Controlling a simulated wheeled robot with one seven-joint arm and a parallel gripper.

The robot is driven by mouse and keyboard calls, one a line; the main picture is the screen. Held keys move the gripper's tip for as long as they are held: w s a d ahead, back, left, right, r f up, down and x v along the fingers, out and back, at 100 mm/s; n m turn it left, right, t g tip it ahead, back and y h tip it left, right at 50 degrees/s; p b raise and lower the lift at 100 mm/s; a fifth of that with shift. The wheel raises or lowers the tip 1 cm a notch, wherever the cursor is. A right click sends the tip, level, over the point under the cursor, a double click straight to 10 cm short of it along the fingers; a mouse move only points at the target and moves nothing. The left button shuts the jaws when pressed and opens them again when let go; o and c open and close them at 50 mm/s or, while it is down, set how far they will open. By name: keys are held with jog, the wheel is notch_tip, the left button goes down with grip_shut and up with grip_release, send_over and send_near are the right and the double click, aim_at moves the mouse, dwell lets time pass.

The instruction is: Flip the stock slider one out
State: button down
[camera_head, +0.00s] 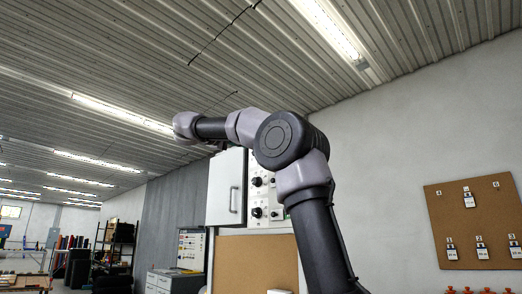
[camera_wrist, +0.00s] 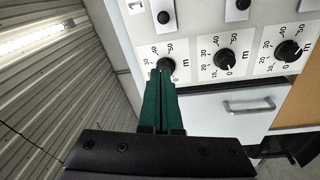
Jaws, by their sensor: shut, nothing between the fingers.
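In the wrist view, a light grey control panel (camera_wrist: 203,22) fills the top. A plate with a small black round knob (camera_wrist: 163,17) sits at its upper left, beside a label reading 1 (camera_wrist: 135,5); it may be stock slider one. A second plate has a similar black knob (camera_wrist: 242,4). Below is a row of black dials on white scales: a left dial (camera_wrist: 167,64), a middle dial (camera_wrist: 224,60) and a right dial (camera_wrist: 288,50). My gripper (camera_wrist: 161,74) has green fingers, shut and empty. Its tips overlap the left dial's lower edge; contact cannot be told.
A white cabinet door (camera_wrist: 225,115) with a metal handle is below the dials. In the head view, the cabinet (camera_head: 226,187) and panel (camera_head: 262,160) stand behind my arm. A cork board (camera_head: 475,222) with tags hangs at right. Open space shows left of the panel.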

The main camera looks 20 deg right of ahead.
jog(key=d, duration=0.9)
jog(key=shift+d+f, duration=0.15)
jog(key=shift+d, duration=0.15)
jog(key=s, duration=0.1)
jog(key=s+d, duration=0.1)
jog(key=s, duration=0.1)
jog(key=s+d, duration=0.1)
jog(key=s, duration=0.1)
jog(key=shift+s, duration=0.25)
